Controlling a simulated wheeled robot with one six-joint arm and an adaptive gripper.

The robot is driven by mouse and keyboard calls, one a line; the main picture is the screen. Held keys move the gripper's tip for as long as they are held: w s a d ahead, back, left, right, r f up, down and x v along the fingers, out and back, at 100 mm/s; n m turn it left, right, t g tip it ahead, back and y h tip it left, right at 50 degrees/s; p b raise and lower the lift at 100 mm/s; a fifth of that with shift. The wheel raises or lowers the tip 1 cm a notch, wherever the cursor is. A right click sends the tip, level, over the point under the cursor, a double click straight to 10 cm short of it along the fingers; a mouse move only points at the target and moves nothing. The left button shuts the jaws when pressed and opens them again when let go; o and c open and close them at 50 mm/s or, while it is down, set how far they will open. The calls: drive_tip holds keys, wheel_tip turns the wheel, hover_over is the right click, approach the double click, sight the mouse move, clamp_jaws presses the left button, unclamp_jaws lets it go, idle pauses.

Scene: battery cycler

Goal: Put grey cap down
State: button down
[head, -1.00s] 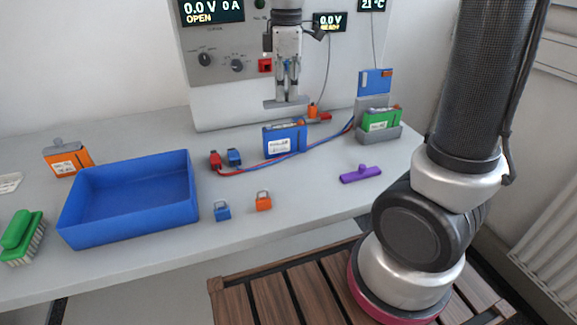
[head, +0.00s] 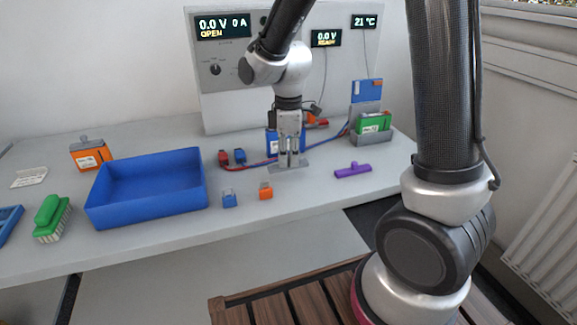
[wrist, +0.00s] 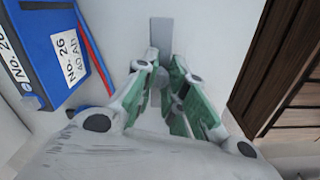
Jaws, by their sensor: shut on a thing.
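The grey cap (head: 290,168) is a flat bar held under my gripper (head: 289,160), low over the front part of the table. I cannot tell whether it touches the tabletop. In the wrist view my gripper (wrist: 178,85) is shut on the middle of the grey cap (wrist: 161,36), whose bar sticks out beyond the fingers. The fingers hide part of it.
A blue battery (head: 270,141) stands just behind my gripper, with red and blue leads beside it. Two small padlock-like items, blue (head: 229,200) and orange (head: 265,191), lie in front. A purple cap (head: 353,170) lies right, a blue bin (head: 150,205) left.

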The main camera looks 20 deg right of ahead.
sight(288, 157)
drive_tip(key=shift+f, duration=1.45)
drive_tip(key=shift+f, duration=0.2)
drive_tip(key=c, duration=1.5)
unclamp_jaws()
wheel_tip(288, 157, up, 13)
drive_tip(key=shift+f, duration=0.2)
drive_tip(key=s+d+r+m+t, duration=0.1)
drive_tip(key=s+d+r+m, duration=0.1)
drive_tip(key=s+d+m, duration=0.3)
drive_tip(key=s+d+r+m+t, duration=0.1)
drive_tip(key=s+d+r+m, duration=0.2)
drive_tip(key=s+d+m, duration=0.2)
drive_tip(key=s+d+r+m+t, duration=0.2)
drive_tip(key=s+d+m, duration=0.3)
drive_tip(key=s, duration=0.4)
drive_tip(key=shift+r, duration=0.25)
